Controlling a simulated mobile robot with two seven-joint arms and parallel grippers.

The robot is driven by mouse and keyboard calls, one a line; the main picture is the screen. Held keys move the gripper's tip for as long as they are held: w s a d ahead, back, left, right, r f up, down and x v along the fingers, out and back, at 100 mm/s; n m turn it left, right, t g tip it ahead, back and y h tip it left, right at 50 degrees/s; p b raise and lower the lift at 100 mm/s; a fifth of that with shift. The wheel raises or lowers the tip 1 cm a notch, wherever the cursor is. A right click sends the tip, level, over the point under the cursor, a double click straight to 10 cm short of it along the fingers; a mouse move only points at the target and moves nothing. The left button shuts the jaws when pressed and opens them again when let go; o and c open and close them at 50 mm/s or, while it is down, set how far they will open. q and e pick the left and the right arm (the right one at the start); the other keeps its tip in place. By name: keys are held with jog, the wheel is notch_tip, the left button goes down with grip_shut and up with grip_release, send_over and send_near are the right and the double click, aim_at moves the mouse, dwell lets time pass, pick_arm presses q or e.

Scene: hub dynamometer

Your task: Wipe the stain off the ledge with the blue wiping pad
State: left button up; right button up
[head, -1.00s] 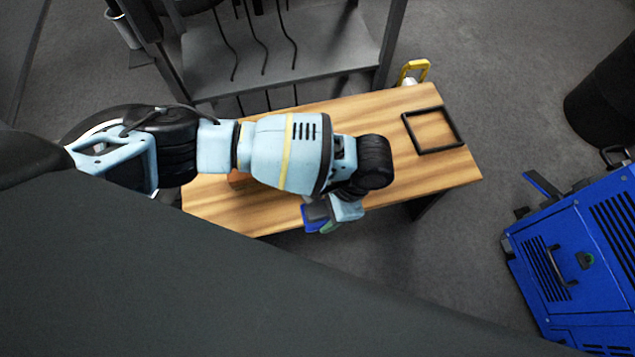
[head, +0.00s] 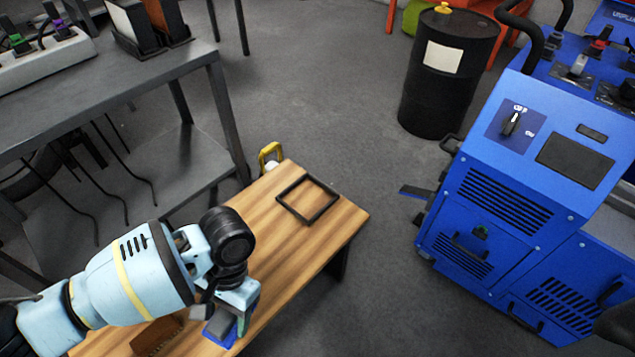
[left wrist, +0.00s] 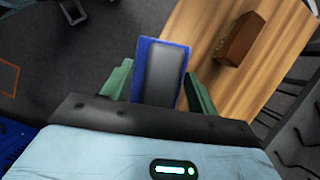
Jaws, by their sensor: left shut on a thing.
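My left gripper (head: 234,316) is shut on the blue wiping pad (head: 220,331), near the front edge of a low wooden bench (head: 268,222). In the left wrist view the pad (left wrist: 143,54), blue with a dark grey back, sits between the two green fingers (left wrist: 160,76). The wooden top (left wrist: 215,25) lies beyond it to the right. I cannot tell whether the pad touches the wood. No surface is clearly identifiable as the ledge, and I see no clear stain; my arm hides part of the bench.
A black square frame (head: 283,197) lies at the bench's far end. A brown block (head: 156,336) sits near my forearm, also in the left wrist view (left wrist: 239,38). A grey table (head: 110,75), a black drum (head: 440,95) and a blue machine (head: 500,200) stand around; grey floor between is clear.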

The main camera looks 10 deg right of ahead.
pick_arm(q)
jog(key=a+r+n+h, duration=0.1)
jog(key=a+r+n, duration=0.1)
jog(key=r, duration=0.4)
jog(key=w+a+r+n+h, duration=0.1)
jog(key=a+r+n, duration=0.2)
jog(key=a+r, duration=0.2)
jog(key=w+a+r+n+g+h, duration=0.1)
jog(key=a+r+n, duration=0.2)
jog(key=r, duration=0.5)
jog(key=shift+a+r, duration=0.3)
jog(key=shift+r, duration=0.1)
